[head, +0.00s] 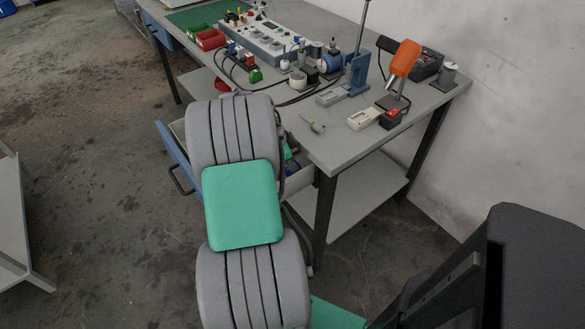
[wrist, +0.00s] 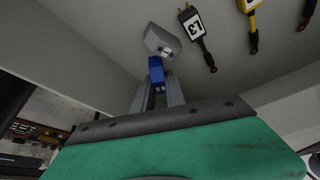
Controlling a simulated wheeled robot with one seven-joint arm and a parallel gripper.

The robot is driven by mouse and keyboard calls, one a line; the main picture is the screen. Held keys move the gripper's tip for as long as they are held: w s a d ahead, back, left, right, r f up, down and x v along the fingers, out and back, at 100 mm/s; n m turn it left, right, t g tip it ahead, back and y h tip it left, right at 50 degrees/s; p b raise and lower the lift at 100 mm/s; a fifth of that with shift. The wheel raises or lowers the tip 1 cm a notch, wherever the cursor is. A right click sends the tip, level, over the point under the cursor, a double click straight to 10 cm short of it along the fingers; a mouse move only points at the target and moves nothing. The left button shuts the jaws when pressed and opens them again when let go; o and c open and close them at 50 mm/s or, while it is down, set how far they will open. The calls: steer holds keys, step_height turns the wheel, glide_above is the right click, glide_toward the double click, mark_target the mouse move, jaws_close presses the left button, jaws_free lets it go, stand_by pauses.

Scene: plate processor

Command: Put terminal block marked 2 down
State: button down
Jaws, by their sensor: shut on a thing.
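In the wrist view, my gripper (wrist: 156,86) is shut on a small blue block (wrist: 156,70), which looks like the terminal block. No number can be read on its visible side. A light grey block-shaped piece (wrist: 163,41) shows just beyond its end; I cannot tell whether the two are joined. A grey surface lies behind them, and I cannot tell whether the block touches it. In the head view, my arm hides the gripper and the held block.
A black-and-white plug marked L3 (wrist: 196,26) and a yellow plug (wrist: 253,14) lie near the held block. In the head view, an open drawer (head: 168,150) sits under the workbench (head: 345,150). An orange-headed tool (head: 404,58) and several devices stand on the bench.

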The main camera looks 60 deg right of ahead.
steer(key=shift+w+a+f, duration=0.1)
steer(key=shift+a+f, duration=0.05)
steer(key=shift+f, duration=0.5)
steer(key=shift+f, duration=0.1)
steer(key=c, duration=1.8)
jaws_free()
steer(key=shift+f, duration=0.1)
steer(key=shift+c, duration=0.2)
steer(key=o, duration=0.5)
steer(key=shift+c, duration=0.2)
